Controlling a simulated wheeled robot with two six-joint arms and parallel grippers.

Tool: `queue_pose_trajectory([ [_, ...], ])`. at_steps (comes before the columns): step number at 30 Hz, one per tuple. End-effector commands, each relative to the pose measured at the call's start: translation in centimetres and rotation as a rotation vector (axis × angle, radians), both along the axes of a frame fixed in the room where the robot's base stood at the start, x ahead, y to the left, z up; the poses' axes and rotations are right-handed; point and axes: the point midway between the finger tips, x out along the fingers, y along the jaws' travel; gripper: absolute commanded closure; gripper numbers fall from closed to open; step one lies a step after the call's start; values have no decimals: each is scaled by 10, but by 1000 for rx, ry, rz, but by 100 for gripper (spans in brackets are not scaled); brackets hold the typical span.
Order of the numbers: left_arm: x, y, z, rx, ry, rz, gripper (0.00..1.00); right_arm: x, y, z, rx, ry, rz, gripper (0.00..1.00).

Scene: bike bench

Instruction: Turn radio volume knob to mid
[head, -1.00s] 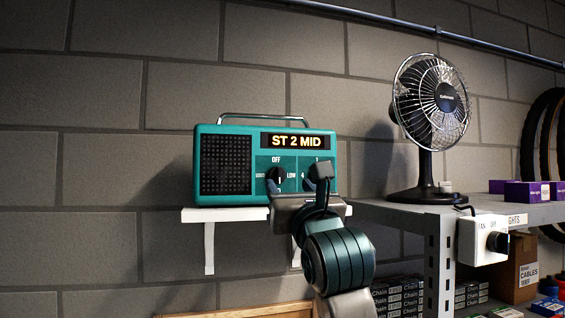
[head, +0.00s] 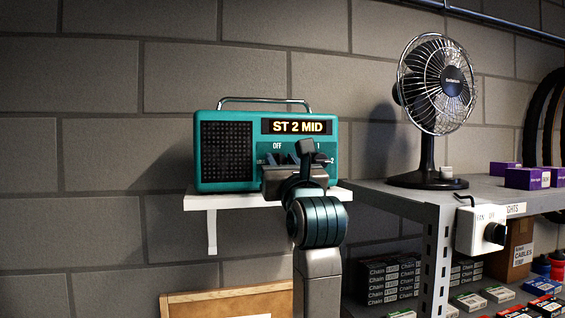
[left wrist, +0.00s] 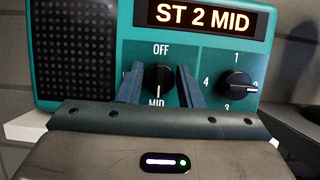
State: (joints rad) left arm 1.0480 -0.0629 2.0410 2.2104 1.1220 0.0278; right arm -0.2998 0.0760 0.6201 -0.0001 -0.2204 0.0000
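The teal radio (head: 225,187) sits on a white shelf, and its display (head: 297,127) reads "ST 2 MID". In the left wrist view, the black volume knob (left wrist: 158,80) has its white mark pointing down at the MID label. My left gripper (left wrist: 160,85) is open, with one blue finger on each side of this knob and a small gap to each. In the head view, my left gripper (head: 294,160) is in front of the radio's lower panel and hides most of the knobs. The station knob (left wrist: 237,85) is right of the fingers. My right gripper is not in view.
The white shelf (head: 205,203) is under the radio. A metal rack (head: 400,193) at the right holds a black fan (head: 437,95) and purple boxes (head: 522,178). A white switch box (head: 480,232) hangs on its front edge. The wall left of the radio is clear.

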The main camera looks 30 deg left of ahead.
Motion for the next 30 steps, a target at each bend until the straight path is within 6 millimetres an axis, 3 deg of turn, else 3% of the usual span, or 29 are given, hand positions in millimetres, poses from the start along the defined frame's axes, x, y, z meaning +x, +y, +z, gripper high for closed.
queue_pose_trajectory([
  [1,0,0,0,0,0,0,78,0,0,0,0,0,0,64],
  [3,0,0,0,0,0,0,91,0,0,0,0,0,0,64],
  [22,0,0,0,75,90,-1,91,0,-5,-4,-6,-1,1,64],
  [23,0,0,0,75,90,-1,66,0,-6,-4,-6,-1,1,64],
  [26,0,0,0,76,89,-1,47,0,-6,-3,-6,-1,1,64],
  [30,0,0,0,76,89,-1,47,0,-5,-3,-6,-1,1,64],
])
